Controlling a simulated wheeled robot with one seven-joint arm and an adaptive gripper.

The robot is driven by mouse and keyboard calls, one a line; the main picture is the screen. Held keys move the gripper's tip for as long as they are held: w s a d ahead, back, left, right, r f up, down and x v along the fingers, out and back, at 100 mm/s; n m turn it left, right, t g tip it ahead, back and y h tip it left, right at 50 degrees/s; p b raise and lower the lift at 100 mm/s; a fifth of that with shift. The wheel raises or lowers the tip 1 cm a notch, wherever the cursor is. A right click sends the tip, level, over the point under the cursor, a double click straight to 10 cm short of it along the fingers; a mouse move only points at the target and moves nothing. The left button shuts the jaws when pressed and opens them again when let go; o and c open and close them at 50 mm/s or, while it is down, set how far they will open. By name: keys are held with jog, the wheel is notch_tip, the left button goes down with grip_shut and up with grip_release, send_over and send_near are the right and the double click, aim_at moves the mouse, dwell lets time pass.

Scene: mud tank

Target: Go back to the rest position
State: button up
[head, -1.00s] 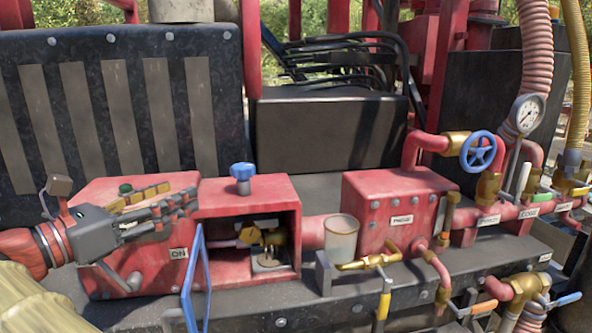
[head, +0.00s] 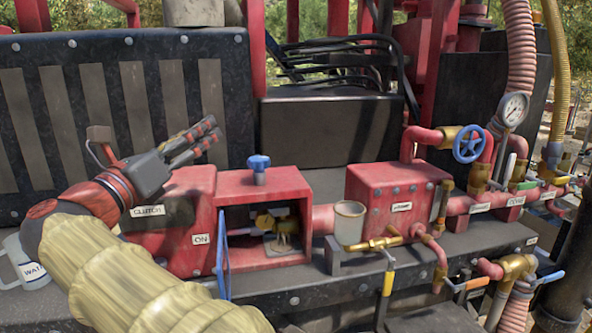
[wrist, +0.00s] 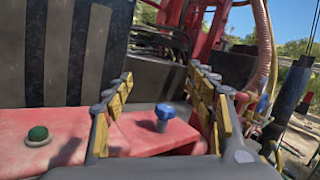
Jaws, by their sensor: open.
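My gripper (head: 202,137) is raised in front of the black slatted panel, above the left part of the red machine box. Its fingers point right and slightly up. In the wrist view my gripper (wrist: 165,92) is open, with its two yellow-padded fingers apart and nothing between them. The blue knob (head: 259,168) on top of the red box stands beyond the fingertips; it also shows in the wrist view between the fingers (wrist: 165,112). No object is held.
The red box (head: 270,184) has an open front with a blue-framed door (head: 223,262) swung out. A cup (head: 348,222), a second red box (head: 395,197), a blue valve wheel (head: 469,144) and a gauge (head: 513,109) stand right. A water jug (head: 32,270) is at far left.

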jog(key=w+d+r+n+t+y, duration=0.35)
jog(key=d+r+n+y, duration=0.45)
jog(key=n, duration=0.6)
jog(key=s+d+f+n+g+y, duration=0.2)
jog(key=d+f+n+g+y, duration=0.3)
jog(key=f+n, duration=0.45)
jog(key=s+d+f+n+g+h, duration=0.2)
jog(key=s+d+f+n+g, duration=0.2)
jog(key=s+d+f, duration=0.4)
jog(key=s+d+f+n+g+h, duration=0.1)
jog(key=s+d+f+n+g, duration=0.3)
jog(key=s+d+f, duration=0.5)
jog(key=s+d+f+n+g+h+p, duration=0.1)
jog(key=s+d+f+n+g, duration=0.3)
jog(key=s+d+f, duration=0.5)
jog(key=s+f+n+h, duration=0.1)
jog(key=s+f, duration=0.3)
jog(key=f, duration=0.6)
jog(key=shift+f+h, duration=0.15)
jog(key=shift+h, duration=0.15)
